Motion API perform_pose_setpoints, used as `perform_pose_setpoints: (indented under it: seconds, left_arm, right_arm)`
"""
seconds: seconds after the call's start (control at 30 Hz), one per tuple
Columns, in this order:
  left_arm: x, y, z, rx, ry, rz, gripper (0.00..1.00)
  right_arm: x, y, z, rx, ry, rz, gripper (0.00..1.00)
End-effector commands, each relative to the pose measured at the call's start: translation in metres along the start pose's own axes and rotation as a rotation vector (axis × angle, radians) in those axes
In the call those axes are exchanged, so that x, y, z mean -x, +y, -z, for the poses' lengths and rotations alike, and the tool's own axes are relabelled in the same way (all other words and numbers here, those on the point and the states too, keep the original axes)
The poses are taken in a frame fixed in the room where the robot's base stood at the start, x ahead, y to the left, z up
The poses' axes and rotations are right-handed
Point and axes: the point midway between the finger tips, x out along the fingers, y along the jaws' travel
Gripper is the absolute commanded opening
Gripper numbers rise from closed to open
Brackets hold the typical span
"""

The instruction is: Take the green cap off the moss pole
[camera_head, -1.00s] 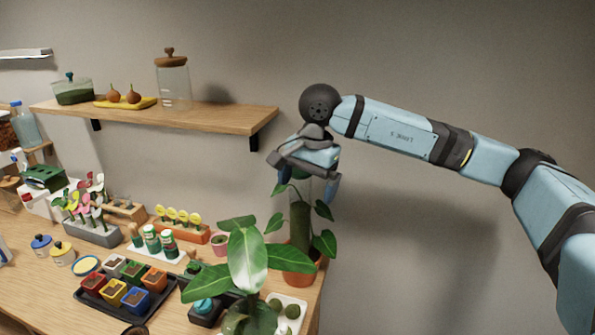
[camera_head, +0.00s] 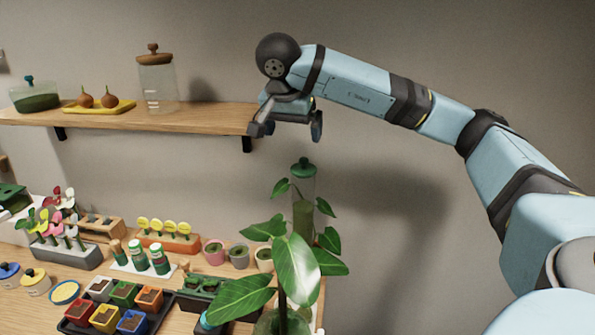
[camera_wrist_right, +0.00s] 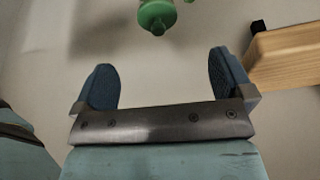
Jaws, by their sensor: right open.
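The green cap (camera_head: 303,167) sits on top of a clear cylinder around the moss pole (camera_head: 302,218), which stands upright among leaves at the right end of the table. My right gripper (camera_head: 290,128) is open and empty, above the cap and apart from it, in front of the wall. In the right wrist view the cap (camera_wrist_right: 157,14) shows at the top edge, beyond the two spread fingers (camera_wrist_right: 165,88). The pole's base is hidden behind a large-leaved plant (camera_head: 290,265). My left gripper is not in view.
A wooden shelf (camera_head: 200,118) ends just left of my right gripper; its end also shows in the right wrist view (camera_wrist_right: 290,58). A glass jar (camera_head: 157,80) stands on it. Small pots and a dark tray (camera_head: 160,312) crowd the table. Wall space right of the pole is clear.

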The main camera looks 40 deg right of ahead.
Motion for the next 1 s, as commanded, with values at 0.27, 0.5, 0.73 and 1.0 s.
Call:
perform_pose_setpoints:
  seconds: [0.27, 0.5, 0.73, 1.0]
  left_arm:
    - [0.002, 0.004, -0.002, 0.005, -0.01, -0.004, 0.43]
    - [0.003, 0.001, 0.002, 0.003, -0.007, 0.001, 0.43]
    - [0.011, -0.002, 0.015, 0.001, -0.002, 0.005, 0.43]
    - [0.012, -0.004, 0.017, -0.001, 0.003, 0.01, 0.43]
  right_arm:
    - [-0.051, 0.001, 0.0, 0.0, -0.002, -0.004, 0.99]
    - [-0.07, 0.001, 0.001, 0.0, -0.001, -0.002, 0.99]
    - [-0.102, 0.005, 0.003, 0.0, -0.002, -0.004, 0.99]
    - [-0.119, 0.004, 0.002, 0.0, -0.001, 0.001, 0.99]
